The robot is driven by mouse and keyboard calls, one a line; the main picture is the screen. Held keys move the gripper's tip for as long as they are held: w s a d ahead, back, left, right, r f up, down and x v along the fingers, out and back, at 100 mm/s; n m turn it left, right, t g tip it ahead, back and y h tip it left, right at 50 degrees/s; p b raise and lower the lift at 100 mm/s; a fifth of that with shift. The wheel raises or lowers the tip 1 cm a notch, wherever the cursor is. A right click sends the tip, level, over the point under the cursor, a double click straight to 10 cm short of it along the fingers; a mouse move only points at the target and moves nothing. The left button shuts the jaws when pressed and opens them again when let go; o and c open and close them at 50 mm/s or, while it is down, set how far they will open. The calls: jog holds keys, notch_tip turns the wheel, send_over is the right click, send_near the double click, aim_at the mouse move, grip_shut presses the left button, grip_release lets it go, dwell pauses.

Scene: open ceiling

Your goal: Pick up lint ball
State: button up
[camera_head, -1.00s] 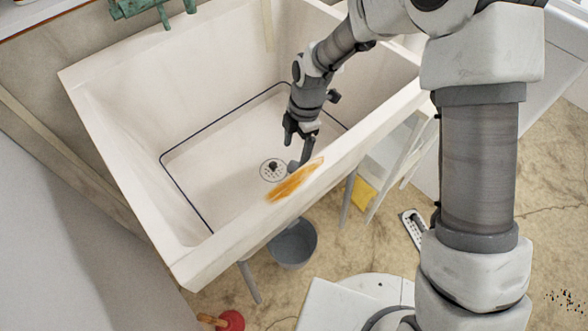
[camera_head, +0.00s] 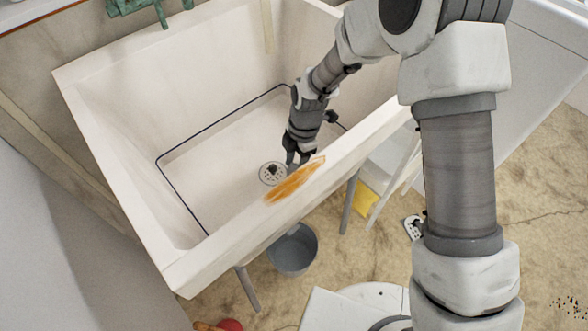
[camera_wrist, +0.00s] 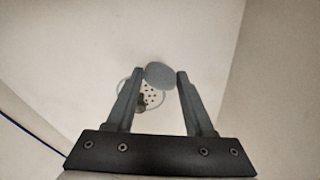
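A rounded grey lump, apparently the lint ball (camera_wrist: 160,75), shows in the wrist view at the fingertips, low in the sink near the drain. My gripper (camera_wrist: 161,74) is open, with one finger on each side of the lump. Its left edge looks close to the left finger, and a small gap shows on the right. I cannot tell whether either finger touches it. In the head view my gripper (camera_head: 293,162) points down into the sink, just right of the drain, with the near rim partly hiding the area around its tips.
The white sink (camera_head: 110,115) has high walls, and its near rim carries an orange stain (camera_head: 295,180). The round drain (camera_head: 272,173) has a small dark thing on it. A grey bucket (camera_head: 292,250) stands below. The sink floor left of the gripper is clear.

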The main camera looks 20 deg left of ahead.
grip_shut()
